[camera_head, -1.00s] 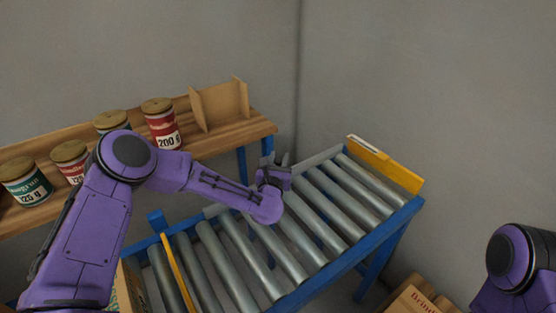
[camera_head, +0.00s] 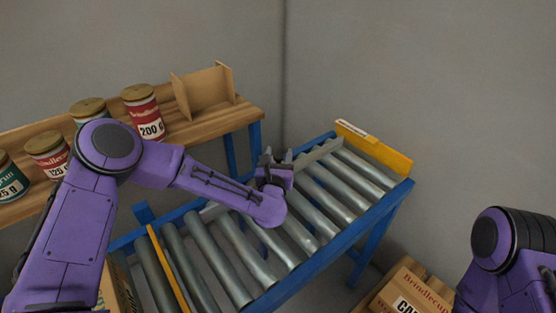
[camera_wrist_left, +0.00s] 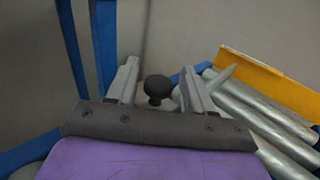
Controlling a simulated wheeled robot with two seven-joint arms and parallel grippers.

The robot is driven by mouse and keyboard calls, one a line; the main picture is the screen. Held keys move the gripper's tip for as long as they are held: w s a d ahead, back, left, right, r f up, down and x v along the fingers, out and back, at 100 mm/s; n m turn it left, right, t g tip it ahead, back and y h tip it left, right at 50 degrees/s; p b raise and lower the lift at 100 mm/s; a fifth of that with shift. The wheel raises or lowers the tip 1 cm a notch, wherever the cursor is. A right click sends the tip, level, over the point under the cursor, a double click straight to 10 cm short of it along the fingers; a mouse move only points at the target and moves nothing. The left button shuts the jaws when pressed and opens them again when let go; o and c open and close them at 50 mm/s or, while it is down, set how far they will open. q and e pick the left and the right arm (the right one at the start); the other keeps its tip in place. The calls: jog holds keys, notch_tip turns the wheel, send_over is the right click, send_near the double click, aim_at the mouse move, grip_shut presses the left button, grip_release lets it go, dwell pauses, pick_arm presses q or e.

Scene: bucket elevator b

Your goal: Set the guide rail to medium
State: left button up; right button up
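The guide rail (camera_head: 318,152) is a grey metal strip along the far side of the roller conveyor, partly hidden behind my left arm. A round black knob (camera_wrist_left: 157,88) shows in the left wrist view near the rail side. My left gripper (camera_head: 277,157) is over the far edge of the conveyor. In the left wrist view its fingers (camera_wrist_left: 160,82) are apart, with the knob appearing between them and visible gaps on both sides. I cannot tell how deep the knob sits between them. My right arm shows at the right edge, but its gripper is out of view.
The blue-framed conveyor (camera_head: 345,236) has a yellow end plate (camera_head: 373,150) at right and a thin yellow bar (camera_head: 170,270) at left. A wooden shelf (camera_head: 205,124) holds several tins behind my arm. Cardboard boxes (camera_head: 405,290) lie at the lower right.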

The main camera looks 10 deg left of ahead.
pick_arm(q)
jog(key=s, duration=0.3)
jog(key=s+d+b, duration=0.1)
jog(key=s, duration=0.6)
jog(key=shift+s+d+b, duration=0.15)
jog(key=shift+b, duration=0.2)
